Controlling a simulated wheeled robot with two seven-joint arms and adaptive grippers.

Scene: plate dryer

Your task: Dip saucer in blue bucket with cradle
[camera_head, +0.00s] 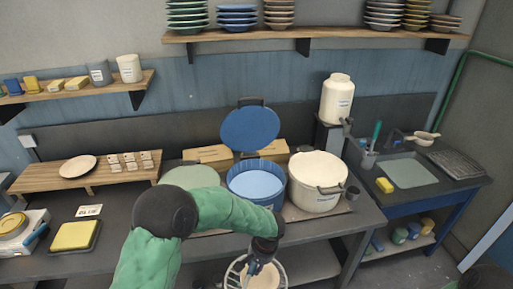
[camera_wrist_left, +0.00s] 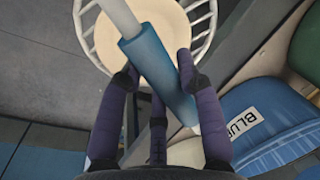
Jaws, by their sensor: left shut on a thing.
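My left gripper (camera_head: 262,256) is shut on the blue handle (camera_wrist_left: 150,66) of a white wire cradle (camera_wrist_left: 92,42). The cradle, also in the head view (camera_head: 282,277), hangs in front of the counter at the bottom centre. A cream saucer (camera_wrist_left: 172,22) lies in it, partly hidden by the handle and fingers. The blue bucket (camera_head: 239,201) stands on the counter just behind the gripper, holding light blue liquid. Its round blue lid (camera_head: 250,128) is raised behind it. The bucket's label reads "BLUE" in the wrist view (camera_wrist_left: 245,121). My right gripper is not in view.
A pale green bucket (camera_head: 190,176), partly behind my arm, stands left of the blue one. A cream lidded bucket (camera_head: 316,188) stands close on the right. A wooden rack (camera_head: 85,178) with a plate is at left; a sink (camera_head: 408,172) is at right.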

